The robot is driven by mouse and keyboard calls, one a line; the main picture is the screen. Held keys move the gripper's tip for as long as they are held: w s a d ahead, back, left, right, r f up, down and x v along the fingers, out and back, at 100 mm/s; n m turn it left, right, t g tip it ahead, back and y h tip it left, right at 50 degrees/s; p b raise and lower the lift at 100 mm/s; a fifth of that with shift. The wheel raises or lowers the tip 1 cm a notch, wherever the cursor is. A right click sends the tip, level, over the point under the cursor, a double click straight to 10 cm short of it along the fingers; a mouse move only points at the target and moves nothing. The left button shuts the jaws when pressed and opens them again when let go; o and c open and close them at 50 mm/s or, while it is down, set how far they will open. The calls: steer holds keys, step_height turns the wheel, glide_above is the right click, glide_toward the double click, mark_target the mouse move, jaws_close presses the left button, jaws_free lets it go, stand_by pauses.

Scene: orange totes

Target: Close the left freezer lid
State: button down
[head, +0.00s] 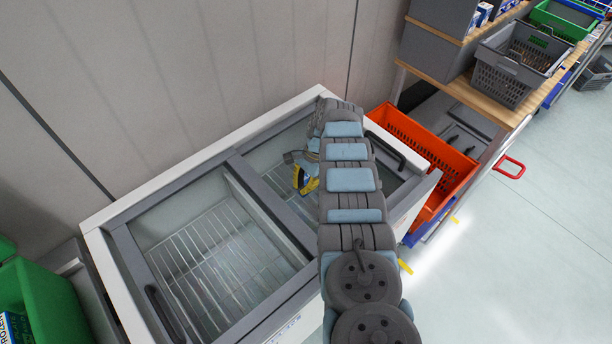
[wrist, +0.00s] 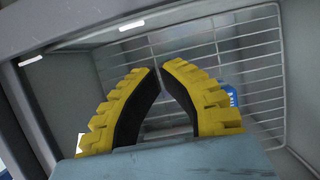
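The freezer (head: 92,242) is a white chest with two grey-framed glass sections on top. The left section (head: 128,270) has a dark handle (head: 160,310) at its left edge, and a wire basket (head: 215,255) shows within it. I cannot tell how far the left lid is open. A second dark handle (head: 386,150) is at the right end. My gripper (head: 300,172), with yellow fingers, is over the right half, just right of the middle bars (head: 268,212). In the wrist view my gripper (wrist: 161,68) has its fingertips nearly together, with nothing between them.
In the wrist view a grey frame bar (wrist: 70,25) runs along the upper left, with wire basket behind the fingers. An orange tote (head: 425,140) stands right of the freezer, and a green tote (head: 45,300) at the far left. A wall is behind the freezer. Floor (head: 520,240) is clear at right.

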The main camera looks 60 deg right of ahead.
mark_target(289, 203)
steer(key=shift+w+a+p, duration=0.4)
steer(key=shift+a+p, duration=0.35)
steer(key=shift+p, duration=0.45)
steer(key=shift+w+a+f+p, duration=0.1)
steer(key=shift+w+a+p, duration=0.05)
steer(key=shift+a+p, duration=0.45)
steer(key=shift+w+a+f+p, duration=0.1)
steer(key=shift+w+a+p, duration=0.05)
steer(key=shift+a+p, duration=0.45)
